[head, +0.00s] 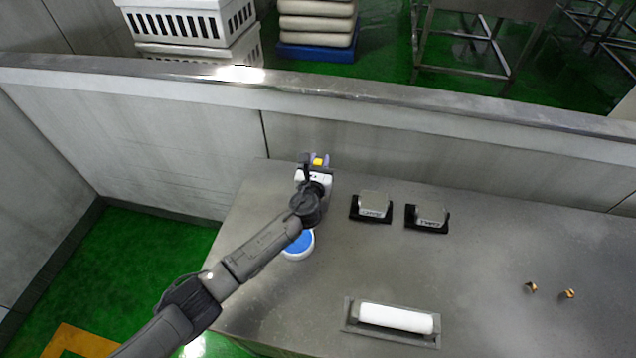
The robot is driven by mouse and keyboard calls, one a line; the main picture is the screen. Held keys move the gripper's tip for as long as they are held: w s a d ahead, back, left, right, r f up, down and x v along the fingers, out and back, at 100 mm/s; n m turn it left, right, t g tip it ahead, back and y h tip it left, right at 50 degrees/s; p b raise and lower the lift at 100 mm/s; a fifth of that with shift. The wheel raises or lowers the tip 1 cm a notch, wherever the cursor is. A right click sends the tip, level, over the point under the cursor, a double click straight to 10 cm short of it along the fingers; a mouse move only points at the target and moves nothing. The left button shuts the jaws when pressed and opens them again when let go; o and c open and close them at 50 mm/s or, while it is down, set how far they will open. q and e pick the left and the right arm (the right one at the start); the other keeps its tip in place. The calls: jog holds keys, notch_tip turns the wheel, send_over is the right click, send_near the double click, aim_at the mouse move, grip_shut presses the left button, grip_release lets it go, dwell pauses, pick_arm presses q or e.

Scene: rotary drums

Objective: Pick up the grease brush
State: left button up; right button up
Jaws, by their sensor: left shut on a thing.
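My left arm reaches in from the lower left across the metal table. My right gripper is not in view.
A white round tub with a blue top (298,244) stands partly under my left arm. Two grey blocks on black bases (372,205) (428,217) sit to the right. A white roll in a metal tray (396,318) lies in front. Two small brass parts (531,287) (568,294) lie at right.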

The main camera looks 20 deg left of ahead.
pick_arm(q)
jog(key=shift+c, duration=0.5)
notch_tip(320, 180, up, 8)
jog(key=p, duration=0.3)
jog(key=shift+r, duration=1.05)
jog(key=shift+a, duration=0.1)
